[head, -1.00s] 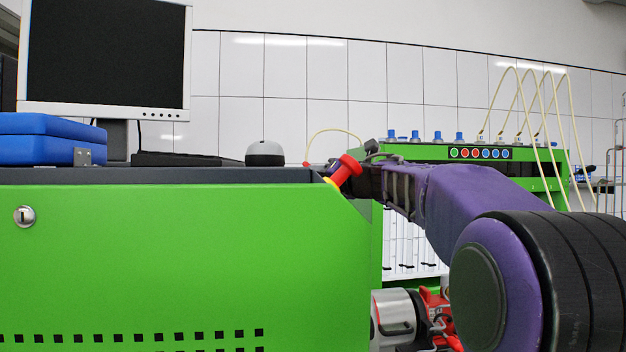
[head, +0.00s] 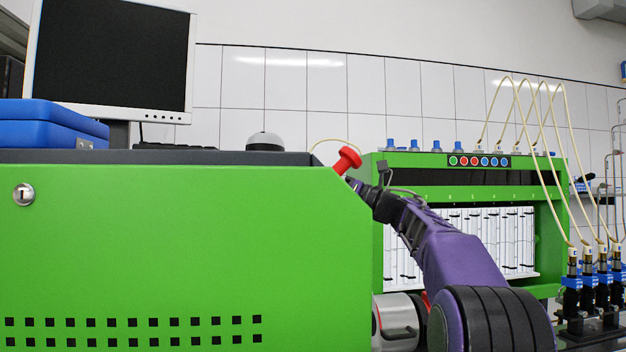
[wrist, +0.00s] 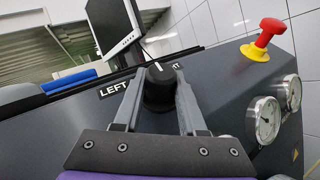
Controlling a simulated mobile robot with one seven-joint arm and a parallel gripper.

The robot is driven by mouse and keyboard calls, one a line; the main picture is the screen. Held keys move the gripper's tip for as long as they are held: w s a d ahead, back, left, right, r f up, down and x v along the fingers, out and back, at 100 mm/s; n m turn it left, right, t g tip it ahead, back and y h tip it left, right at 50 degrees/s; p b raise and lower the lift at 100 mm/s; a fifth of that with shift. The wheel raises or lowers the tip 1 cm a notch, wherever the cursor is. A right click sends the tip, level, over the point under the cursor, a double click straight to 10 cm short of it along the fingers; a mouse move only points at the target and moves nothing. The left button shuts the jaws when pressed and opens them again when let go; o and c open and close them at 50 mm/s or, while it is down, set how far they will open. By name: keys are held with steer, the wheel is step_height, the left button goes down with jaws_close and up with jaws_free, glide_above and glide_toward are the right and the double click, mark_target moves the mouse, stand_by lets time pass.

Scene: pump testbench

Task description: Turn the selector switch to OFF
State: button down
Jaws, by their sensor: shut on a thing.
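The selector switch is a black round knob (wrist: 158,92) on the dark sloping panel in the wrist view. A small white mark shows at its top edge. A "LEFT" label (wrist: 113,89) is to its left, and a partly hidden label ending in "T" is to its right. No OFF label is readable. My gripper (wrist: 160,80) has one finger on each side of the knob and is shut on it. In the head view my gripper (head: 354,187) is at the right edge of the green bench, and the knob is hidden there.
A red mushroom button (wrist: 271,27) on a yellow base and two round gauges (wrist: 266,120) stand right of the knob. A monitor (head: 112,55) and blue case (head: 50,124) are at left. A green test rack (head: 465,190) stands behind my arm.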

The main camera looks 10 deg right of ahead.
steer(key=shift+n+g+y, duration=0.8)
steer(key=shift+n+g, duration=0.1)
steer(key=shift+n, duration=0.1)
steer(key=shift+c, duration=2.4)
jaws_free()
steer(key=b+v, duration=0.2)
steer(key=v, duration=1.5)
steer(key=shift+d+b, duration=0.2)
steer(key=shift+b, duration=0.1)
